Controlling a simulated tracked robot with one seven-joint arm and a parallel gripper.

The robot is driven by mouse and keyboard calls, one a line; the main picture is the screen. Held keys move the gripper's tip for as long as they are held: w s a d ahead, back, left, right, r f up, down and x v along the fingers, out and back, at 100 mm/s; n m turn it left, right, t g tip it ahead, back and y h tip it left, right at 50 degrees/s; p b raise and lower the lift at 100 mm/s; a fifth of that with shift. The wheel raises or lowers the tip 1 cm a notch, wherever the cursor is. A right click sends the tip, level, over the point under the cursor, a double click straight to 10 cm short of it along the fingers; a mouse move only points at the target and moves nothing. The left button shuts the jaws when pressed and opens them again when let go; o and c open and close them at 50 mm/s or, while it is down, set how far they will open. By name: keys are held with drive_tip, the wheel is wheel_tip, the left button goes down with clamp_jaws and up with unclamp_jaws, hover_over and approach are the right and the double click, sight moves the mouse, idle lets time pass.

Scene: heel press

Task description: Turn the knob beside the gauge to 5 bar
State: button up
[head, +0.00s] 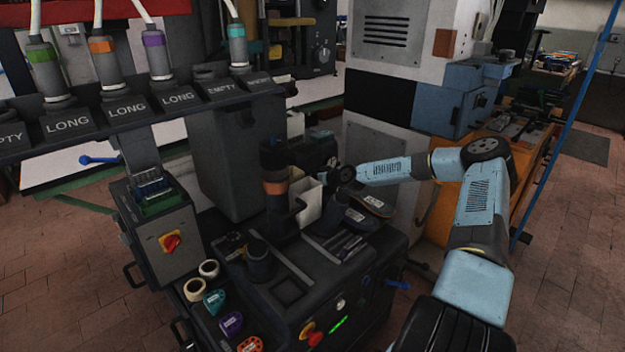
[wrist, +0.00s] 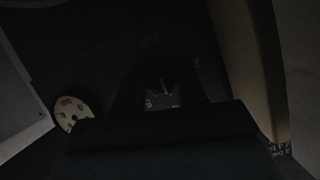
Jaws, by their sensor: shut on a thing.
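The wrist view is very dark. My gripper (wrist: 162,92) reaches from the bottom edge, with its two dark fingers closed on the knob (wrist: 165,93). Only a small grey patch with a pale pointer mark shows between the fingers. Pale scale figures, one like a 2, stand around the knob. The round pale gauge (wrist: 73,112) is left of the fingers; its lower part is hidden by my gripper and its reading is not legible. In the head view my gripper (head: 336,178) is at the press behind the dark column; knob and gauge cannot be made out there.
The dark press (head: 268,190) stands beside my gripper, with a white bin (head: 309,202) close by. A shoe sole (head: 370,199) lies on the machine top. A blue-grey machine (head: 447,95) stands behind my arm.

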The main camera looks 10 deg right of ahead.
drive_tip(key=shift+d, duration=0.1)
drive_tip(key=m+y, duration=0.1)
drive_tip(key=m, duration=0.2)
drive_tip(key=shift+w+d+f+y, duration=0.1)
drive_tip(key=shift+d+y, duration=0.05)
drive_tip(key=shift+y, duration=0.25)
drive_tip(key=shift+d+m+g+y, duration=0.15)
drive_tip(key=shift+m+g+y, duration=0.15)
drive_tip(key=shift+m+y, duration=0.65)
drive_tip(key=shift+m, duration=0.35)
drive_tip(key=o, duration=0.7)
drive_tip(key=shift+h, duration=0.25)
drive_tip(key=o, duration=0.4)
drive_tip(key=shift+c, duration=0.2)
drive_tip(key=v, duration=1.3)
drive_tip(key=shift+d, duration=0.3)
